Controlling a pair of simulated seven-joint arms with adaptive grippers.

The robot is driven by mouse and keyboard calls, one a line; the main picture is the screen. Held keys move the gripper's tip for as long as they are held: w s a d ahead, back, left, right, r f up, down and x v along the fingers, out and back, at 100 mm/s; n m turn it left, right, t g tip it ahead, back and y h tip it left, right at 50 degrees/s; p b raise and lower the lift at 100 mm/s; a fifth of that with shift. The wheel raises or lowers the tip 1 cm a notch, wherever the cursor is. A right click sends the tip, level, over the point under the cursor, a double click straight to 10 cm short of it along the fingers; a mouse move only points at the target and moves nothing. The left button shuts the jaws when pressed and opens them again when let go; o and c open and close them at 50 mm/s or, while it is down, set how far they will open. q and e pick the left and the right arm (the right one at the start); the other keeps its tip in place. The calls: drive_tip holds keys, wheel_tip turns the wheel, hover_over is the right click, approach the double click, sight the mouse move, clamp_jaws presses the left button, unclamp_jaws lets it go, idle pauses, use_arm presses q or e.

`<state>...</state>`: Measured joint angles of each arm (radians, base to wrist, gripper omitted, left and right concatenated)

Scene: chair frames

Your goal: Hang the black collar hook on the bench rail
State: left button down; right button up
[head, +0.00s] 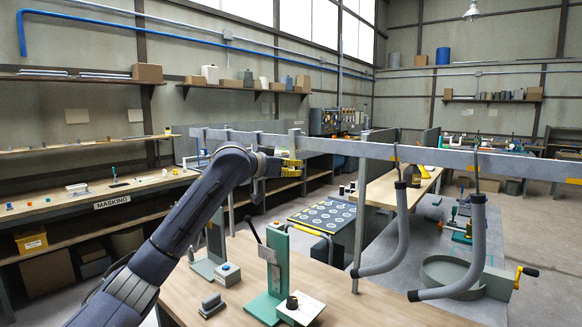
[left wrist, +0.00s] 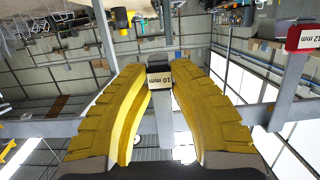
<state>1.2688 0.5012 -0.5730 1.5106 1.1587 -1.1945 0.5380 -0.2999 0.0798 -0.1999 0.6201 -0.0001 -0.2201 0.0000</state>
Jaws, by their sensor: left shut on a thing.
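My left gripper (head: 290,163) shows in the head view close to the long grey rail (head: 340,146), near its left part. In the left wrist view its yellow fingers (left wrist: 160,75) are shut on a small piece with a black end and a "10 mm" label, which I take as the black collar hook (left wrist: 158,83). A grey bar runs from it between the fingers. The fingers hide most of it in the head view, and I cannot tell whether it touches the rail. A red piece marked "12 mm" (left wrist: 300,37) is at the right of the wrist view. My right gripper is not in view.
Two bent grey tubes (head: 402,230) (head: 480,250) hang from the rail at the right.

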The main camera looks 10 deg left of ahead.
use_arm(q)
drive_tip(key=shift+f, duration=0.75)
drive_tip(key=c, duration=1.2)
unclamp_jaws()
drive_tip(key=v, duration=0.8)
drive_tip(key=shift+f, duration=0.1)
idle(0.9)
